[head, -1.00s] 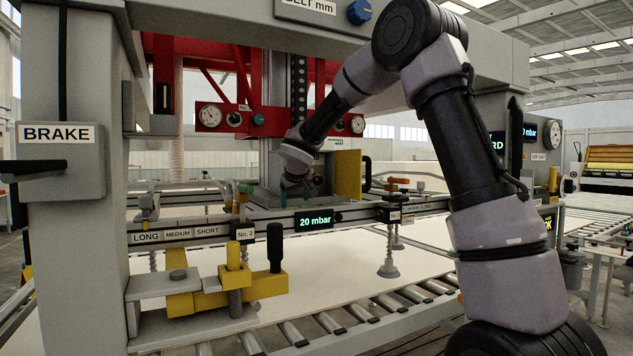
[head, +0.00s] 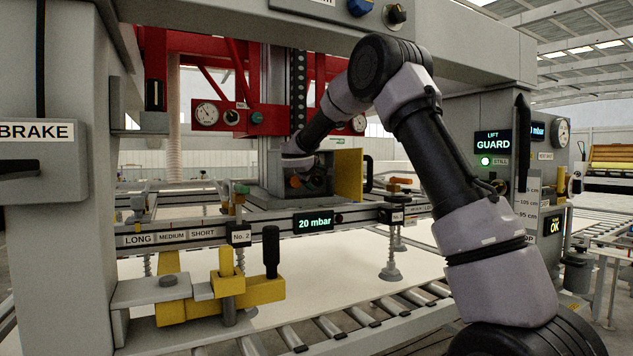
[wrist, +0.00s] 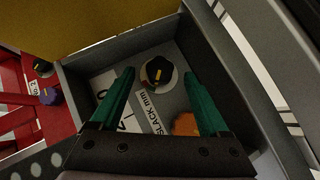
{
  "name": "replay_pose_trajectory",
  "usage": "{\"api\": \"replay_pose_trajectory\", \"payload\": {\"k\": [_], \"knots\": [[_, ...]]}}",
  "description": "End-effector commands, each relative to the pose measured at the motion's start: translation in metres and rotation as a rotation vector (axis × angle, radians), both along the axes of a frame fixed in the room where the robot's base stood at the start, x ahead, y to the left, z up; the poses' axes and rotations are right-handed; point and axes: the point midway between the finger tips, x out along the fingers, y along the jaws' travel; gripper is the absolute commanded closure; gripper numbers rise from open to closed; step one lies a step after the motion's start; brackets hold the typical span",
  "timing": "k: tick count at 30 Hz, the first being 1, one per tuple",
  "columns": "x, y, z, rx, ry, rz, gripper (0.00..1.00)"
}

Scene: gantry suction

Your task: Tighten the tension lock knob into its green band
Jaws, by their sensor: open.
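In the wrist view, an open grey box (wrist: 85,75) holds a black knob (wrist: 157,70) with a yellow pointer mark on a pale round dial. An orange knob (wrist: 186,124) sits in the same box, partly hidden by my right finger. In the head view, my wrist reaches the box's open front, and the fingers are hard to make out.
The box's yellow door (head: 348,174) stands open on its right. A label reading "SLACK mm" (wrist: 157,110) lies beside the knobs. Red panel gauges (head: 206,114) are to the left. A rail with a "20 mbar" display (head: 314,222) runs below. A LIFT GUARD display (head: 492,141) stands at right.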

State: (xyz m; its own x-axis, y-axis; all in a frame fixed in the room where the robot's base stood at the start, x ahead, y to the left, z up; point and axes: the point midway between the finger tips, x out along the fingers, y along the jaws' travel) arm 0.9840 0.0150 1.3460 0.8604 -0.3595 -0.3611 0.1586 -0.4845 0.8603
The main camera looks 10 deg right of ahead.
Motion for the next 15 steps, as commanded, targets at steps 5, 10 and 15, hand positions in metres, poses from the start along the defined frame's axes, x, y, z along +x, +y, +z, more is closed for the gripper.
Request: {"api": "replay_pose_trajectory", "payload": {"k": [5, 10, 15], "knots": [[0.016, -0.006, -0.007, 0.001, 0.000, 0.000, 0.21], [0.019, -0.008, -0.008, 0.002, 0.000, 0.001, 0.21], [0.019, -0.008, -0.008, 0.002, 0.000, 0.001, 0.21]]}}
